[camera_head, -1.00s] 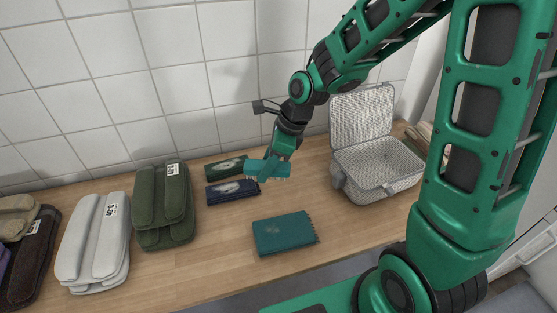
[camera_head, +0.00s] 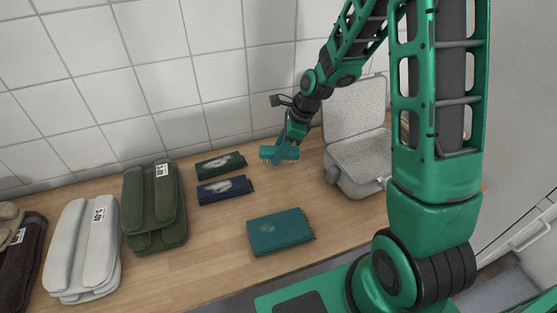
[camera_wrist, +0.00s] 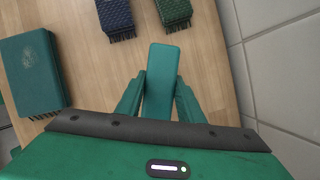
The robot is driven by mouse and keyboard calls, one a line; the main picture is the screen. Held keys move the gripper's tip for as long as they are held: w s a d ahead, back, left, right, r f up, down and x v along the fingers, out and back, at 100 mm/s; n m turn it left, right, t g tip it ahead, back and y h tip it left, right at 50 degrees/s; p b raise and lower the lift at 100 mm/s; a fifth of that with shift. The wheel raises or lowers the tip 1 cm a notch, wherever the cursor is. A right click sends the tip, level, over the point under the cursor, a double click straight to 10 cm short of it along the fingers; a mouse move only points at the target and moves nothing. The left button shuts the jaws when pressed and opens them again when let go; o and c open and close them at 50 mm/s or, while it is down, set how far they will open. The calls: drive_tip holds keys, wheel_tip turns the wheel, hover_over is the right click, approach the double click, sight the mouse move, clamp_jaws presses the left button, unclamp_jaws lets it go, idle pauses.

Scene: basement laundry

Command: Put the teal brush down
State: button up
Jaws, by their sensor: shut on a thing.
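The teal brush (camera_head: 280,153) is in my gripper, bristles pointing down, over the back of the wooden counter near the wall. Whether its bristles touch the counter, I cannot tell. In the wrist view the brush (camera_wrist: 161,80) shows as a smooth teal back between the fingers. My gripper (camera_head: 286,146) is shut on it; both fingers show in the wrist view (camera_wrist: 158,98). A dark green brush (camera_head: 220,165) and a navy brush (camera_head: 224,189) lie to its left, apart from it. A wider dark teal bristled block (camera_head: 280,232) lies nearer the front.
An open light grey case (camera_head: 358,160) stands right of my gripper. Folded dark green (camera_head: 155,208), pale grey (camera_head: 84,248) and dark brown (camera_head: 20,260) bundles lie on the left. The tiled wall (camera_head: 170,90) is behind. Bare counter (camera_head: 215,230) lies left of the teal block.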

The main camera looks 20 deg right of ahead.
wheel_tip(320, 180, down, 4)
drive_tip(key=shift+f, duration=0.1)
idle(0.4)
drive_tip(key=o, duration=1)
